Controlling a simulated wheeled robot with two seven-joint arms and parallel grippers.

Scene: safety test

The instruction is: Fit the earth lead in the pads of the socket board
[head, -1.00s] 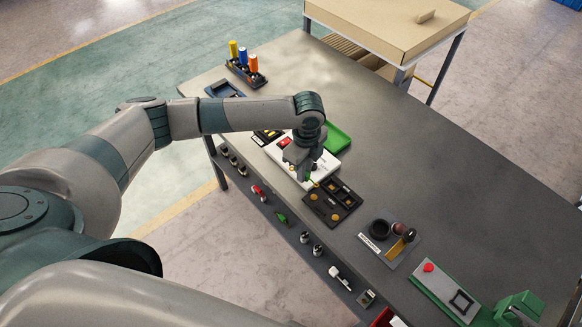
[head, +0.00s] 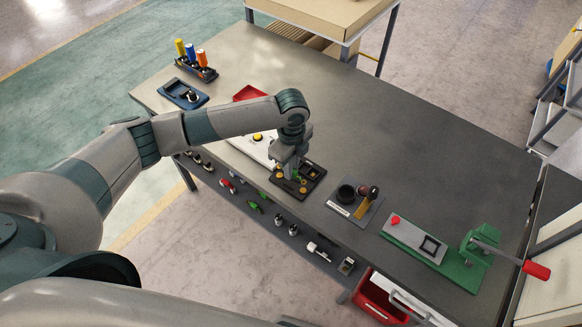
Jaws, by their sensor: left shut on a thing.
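The socket board (head: 291,187), dark with round brass-coloured pads, lies near the table's front edge in the head view. My left gripper (head: 294,172) points down over it and is shut on a small green piece, which looks like the earth lead (head: 296,176). The fingers and the lead hide part of the board. I cannot tell whether the lead touches the pads. My right gripper is not in view.
A white panel (head: 250,148) lies left of the board, partly behind my arm. A black-cup fixture (head: 340,208) and a green lever press (head: 470,260) stand to the right. A red tray (head: 248,93) is behind my arm. The table's back right is clear.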

